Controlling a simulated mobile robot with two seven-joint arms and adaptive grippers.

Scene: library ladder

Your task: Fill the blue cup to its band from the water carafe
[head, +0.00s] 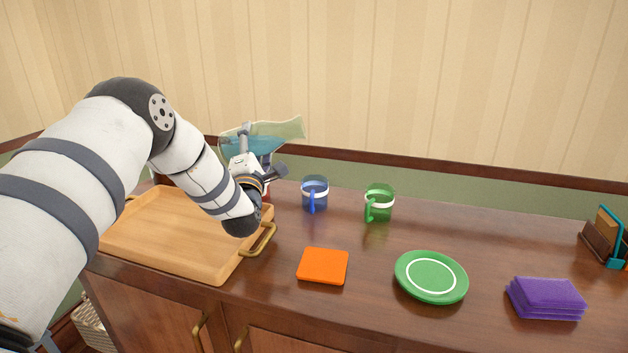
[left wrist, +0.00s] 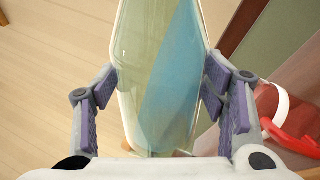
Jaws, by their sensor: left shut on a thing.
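The water carafe (head: 285,129) is clear, faintly yellow-green, with blue water in it. My left gripper (head: 246,143) is shut on it and holds it in the air, tipped far over, its flared end to the right. In the left wrist view the carafe (left wrist: 160,70) is between the two finger pads, with the water (left wrist: 172,90) slanting along one side. The blue cup (head: 314,193), with a white band, stands upright on the counter, below and to the right of the carafe, apart from it. Its water level cannot be seen. No stream shows. My right gripper is not in view.
A wooden tray (head: 165,235) lies under my left arm. A red cup (left wrist: 295,138), mostly hidden in the head view, stands near the gripper. A green cup (head: 379,203) stands right of the blue one. An orange coaster (head: 323,266), green plate (head: 430,277) and purple cloths (head: 546,298) lie in front.

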